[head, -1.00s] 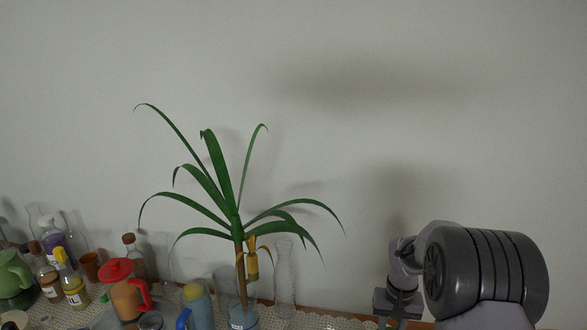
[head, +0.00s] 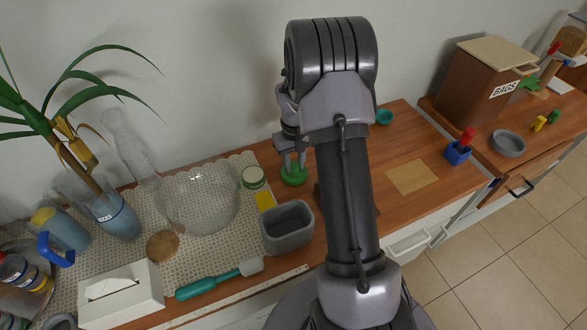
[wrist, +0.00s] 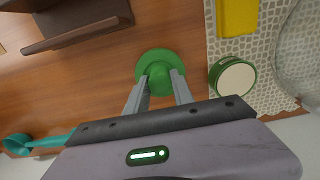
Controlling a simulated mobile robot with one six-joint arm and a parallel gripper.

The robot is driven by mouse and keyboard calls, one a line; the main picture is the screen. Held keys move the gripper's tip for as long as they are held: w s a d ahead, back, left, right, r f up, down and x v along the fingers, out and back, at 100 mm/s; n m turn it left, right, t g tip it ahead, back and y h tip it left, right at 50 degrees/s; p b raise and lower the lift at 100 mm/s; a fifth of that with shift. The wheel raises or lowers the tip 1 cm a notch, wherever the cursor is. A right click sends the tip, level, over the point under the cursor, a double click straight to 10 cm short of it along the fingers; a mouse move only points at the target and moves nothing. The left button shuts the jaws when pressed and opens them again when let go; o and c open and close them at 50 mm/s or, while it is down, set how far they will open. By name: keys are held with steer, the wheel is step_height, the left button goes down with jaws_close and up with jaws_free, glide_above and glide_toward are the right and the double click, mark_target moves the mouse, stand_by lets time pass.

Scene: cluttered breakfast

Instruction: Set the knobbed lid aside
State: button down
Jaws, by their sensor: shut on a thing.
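The knobbed lid is a round green disc (head: 293,179) on the bare wood, just right of the lace mat. In the wrist view the green lid (wrist: 158,53) lies at the middle, with its knob between my fingertips. My gripper (head: 294,165) points down and is shut on the knob; it also shows in the wrist view (wrist: 161,77). I cannot tell whether the lid touches the table or hangs just above it.
A green-banded jar (head: 253,178), a yellow piece (head: 265,201) and a grey tub (head: 287,227) stand close by. A glass bowl (head: 198,196) is to the left. A brown wooden piece (wrist: 75,25) and a teal scoop (wrist: 18,144) show in the wrist view. Bare wood (head: 400,135) is to the right.

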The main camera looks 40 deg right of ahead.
mark_target(294, 164)
steer(key=shift+f, duration=0.5)
steer(key=c, duration=1.1)
jaws_free()
step_height(294, 164, up, 12)
steer(key=p, duration=0.5)
steer(key=s+a+r+t, duration=0.2)
steer(key=a+r, duration=0.6)
steer(key=r, duration=0.3)
steer(key=s+a+r+t, duration=0.1)
steer(key=s+a+r, duration=0.2)
steer(key=s+a, duration=0.2)
steer(key=s+a+r+m+t+y, duration=0.1)
steer(key=s+a+r, duration=0.1)
steer(key=s+a, duration=0.4)
steer(key=s+a+r+m+t+y, duration=0.1)
steer(key=s+a+r, duration=0.2)
steer(key=s+a, duration=0.3)
steer(key=shift+s+a+r+t, duration=0.15)
steer(key=shift+s+r+t, duration=0.05)
steer(key=shift+s, duration=0.5)
steer(key=shift+s+a+r+t, duration=0.1)
steer(key=shift+s+r+t, duration=0.1)
steer(key=shift+s, duration=0.45)
